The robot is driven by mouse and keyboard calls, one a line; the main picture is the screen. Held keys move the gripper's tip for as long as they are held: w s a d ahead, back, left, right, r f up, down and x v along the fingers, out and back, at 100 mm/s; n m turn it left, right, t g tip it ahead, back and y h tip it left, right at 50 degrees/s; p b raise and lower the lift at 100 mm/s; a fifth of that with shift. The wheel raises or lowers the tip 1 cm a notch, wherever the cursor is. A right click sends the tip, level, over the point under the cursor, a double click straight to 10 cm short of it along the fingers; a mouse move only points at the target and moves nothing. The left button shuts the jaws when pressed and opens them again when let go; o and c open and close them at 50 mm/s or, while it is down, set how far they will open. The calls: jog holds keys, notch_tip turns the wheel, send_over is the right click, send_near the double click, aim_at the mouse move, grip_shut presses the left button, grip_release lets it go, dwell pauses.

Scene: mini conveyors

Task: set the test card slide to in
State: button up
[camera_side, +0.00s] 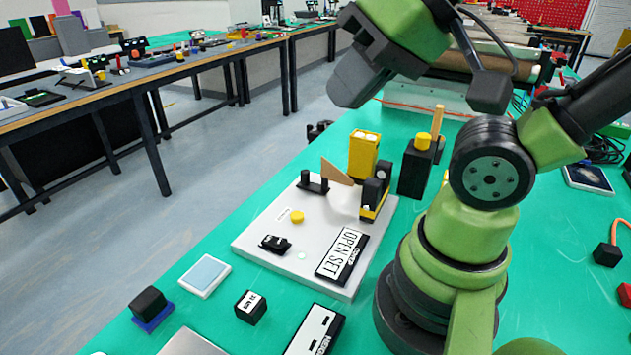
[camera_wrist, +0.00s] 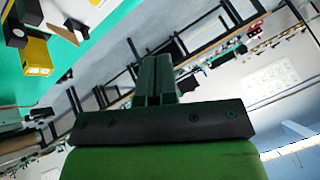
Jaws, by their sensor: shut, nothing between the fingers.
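A light grey board (camera_side: 262,232) lies on the green bench and carries several small parts. I cannot tell for sure which part is the test card slide. A tan wedge-shaped card (camera_side: 336,173) stands at the board's back, between a low black bracket (camera_side: 312,184) and a black-and-yellow unit (camera_side: 375,193). A small black piece with a white label (camera_side: 274,243) sits near the front left. My gripper (camera_side: 345,95) is high above the board's back, apart from everything. In the wrist view its fingers (camera_wrist: 154,78) are together and empty.
A yellow block (camera_side: 363,156) and a black box with a yellow knob (camera_side: 416,165) stand behind the board. A blue-topped pad (camera_side: 205,275) and black blocks lie in front.

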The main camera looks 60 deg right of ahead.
jog(key=o, duration=0.3)
jog(key=shift+w, duration=0.1)
jog(key=o, duration=0.5)
jog(key=shift+g+h, duration=0.5)
jog(key=shift+g, duration=0.1)
jog(key=w, duration=0.1)
jog(key=w+d, duration=0.1)
jog(key=w, duration=0.1)
jog(key=w+d, duration=0.1)
jog(key=shift+w+d+r, duration=0.2)
jog(key=shift+w, duration=0.15)
jog(key=g+h, duration=0.1)
jog(key=g, duration=0.5)
send_over(305, 171)
jog(key=shift+m, duration=0.3)
notch_tip(305, 171, down, 18)
jog(key=shift+a, duration=0.15)
jog(key=shift+f, duration=0.4)
notch_tip(305, 171, down, 10)
jog(key=shift+r, duration=0.2)
grip_shut()
